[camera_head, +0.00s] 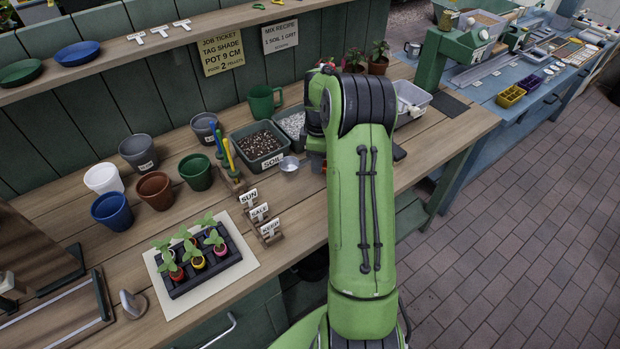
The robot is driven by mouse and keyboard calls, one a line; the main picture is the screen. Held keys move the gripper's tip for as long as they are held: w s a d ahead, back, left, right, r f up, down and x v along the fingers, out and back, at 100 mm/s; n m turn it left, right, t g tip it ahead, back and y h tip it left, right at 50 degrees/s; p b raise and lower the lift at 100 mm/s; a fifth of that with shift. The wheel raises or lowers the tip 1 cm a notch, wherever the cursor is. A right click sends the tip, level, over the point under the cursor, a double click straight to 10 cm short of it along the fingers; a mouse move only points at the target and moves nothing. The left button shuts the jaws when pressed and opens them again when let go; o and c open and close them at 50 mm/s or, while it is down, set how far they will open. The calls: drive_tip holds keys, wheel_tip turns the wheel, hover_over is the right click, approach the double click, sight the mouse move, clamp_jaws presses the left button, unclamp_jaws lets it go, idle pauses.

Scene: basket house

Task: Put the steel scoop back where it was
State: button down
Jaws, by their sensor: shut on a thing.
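The steel scoop (288,164) shows as a small round metal bowl beside the front right corner of the soil bin (258,146). My gripper (313,164) is just right of the bowl, mostly hidden behind my green arm. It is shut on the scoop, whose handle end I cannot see. I cannot tell whether the bowl touches the bench or hangs a little above it. The soil bin holds dark speckled mix and has a SOIL label on its front.
A wooden tool holder (231,178) and label stands (260,213) are to the left. Pots and a seedling tray (200,262) fill the left bench. A clear tub (411,101) stands right of my arm.

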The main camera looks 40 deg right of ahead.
drive_tip(key=shift+f+b, duration=0.45)
drive_tip(key=shift+f, duration=2.7)
drive_tip(key=c, duration=0.9)
unclamp_jaws()
drive_tip(key=shift+c, duration=0.2)
wheel_tip(320, 180, up, 12)
drive_tip(key=shift+s+d+r+p, duration=0.1)
drive_tip(key=shift+p, duration=1)
drive_tip(key=s+a+r+m+t+h, duration=0.1)
drive_tip(key=s+a+r+m+t, duration=0.1)
drive_tip(key=s+a+r, duration=0.45)
drive_tip(key=s+a+r+m+t+h, duration=0.15)
drive_tip(key=s+a+r, duration=0.25)
drive_tip(key=a+r, duration=0.6)
drive_tip(key=s+a+f+m+t+y, duration=0.2)
drive_tip(key=s+a+f+m, duration=0.2)
drive_tip(key=s+a, duration=0.5)
drive_tip(key=s+m, duration=0.1)
drive_tip(key=s, duration=0.2)
drive_tip(key=shift+s+a, duration=0.1)
drive_tip(key=shift+s, duration=0.05)
